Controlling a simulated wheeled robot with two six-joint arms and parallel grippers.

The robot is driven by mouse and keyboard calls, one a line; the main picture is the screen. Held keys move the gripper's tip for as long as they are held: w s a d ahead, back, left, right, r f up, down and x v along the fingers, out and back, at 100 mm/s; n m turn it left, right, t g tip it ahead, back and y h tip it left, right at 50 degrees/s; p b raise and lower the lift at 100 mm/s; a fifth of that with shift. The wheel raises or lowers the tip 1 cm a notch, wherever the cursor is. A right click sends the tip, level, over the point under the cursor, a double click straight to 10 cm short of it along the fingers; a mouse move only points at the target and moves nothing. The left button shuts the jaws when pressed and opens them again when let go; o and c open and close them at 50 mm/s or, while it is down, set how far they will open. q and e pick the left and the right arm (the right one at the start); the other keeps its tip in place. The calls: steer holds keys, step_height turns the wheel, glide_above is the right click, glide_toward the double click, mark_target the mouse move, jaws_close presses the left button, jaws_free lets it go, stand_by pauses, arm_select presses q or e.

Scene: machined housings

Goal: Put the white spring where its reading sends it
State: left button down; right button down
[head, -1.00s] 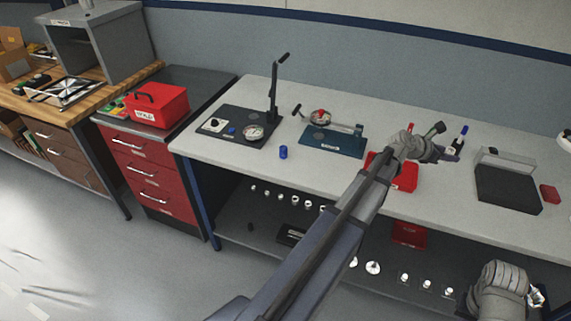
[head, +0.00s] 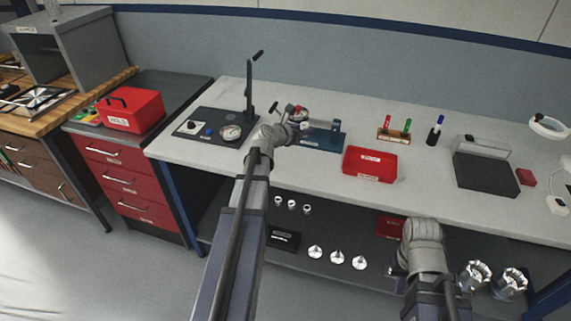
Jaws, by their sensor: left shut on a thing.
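My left gripper (head: 301,126) is shut at the near side of the blue gauge fixture (head: 322,139), close to its round dial with a red part. What it holds is small and mostly hidden by the fingers; I take it to be the white spring, but its shape does not show clearly. A black tester (head: 215,122) with a tall lever and a round dial (head: 231,133) stands left of the gripper. I cannot read either dial. My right gripper (head: 396,275) is low at the bench's front edge, and its fingers are not clear.
A red labelled bin (head: 369,164), a small rack (head: 393,133) with red and green pieces, a pen cup (head: 433,136) and a black box (head: 485,174) stand on the bench (head: 425,190). A red HOLD box (head: 131,109) sits on the left cabinet. Metal parts fill the lower shelf.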

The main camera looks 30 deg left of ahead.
arm_select(q)
steer(key=s+a+n+y, duration=0.1)
steer(key=s+a+y, duration=0.15)
steer(key=a, duration=0.25)
steer(key=h+b, duration=0.1)
steer(key=b, duration=0.6)
glide_above(288, 160)
step_height(288, 160, down, 7)
steer(key=shift+a+f, duration=0.1)
step_height(288, 160, down, 4)
steer(key=b, duration=0.3)
steer(key=shift+b, duration=0.45)
steer(key=c, duration=0.6)
jaws_free()
steer(key=shift+o, duration=0.2)
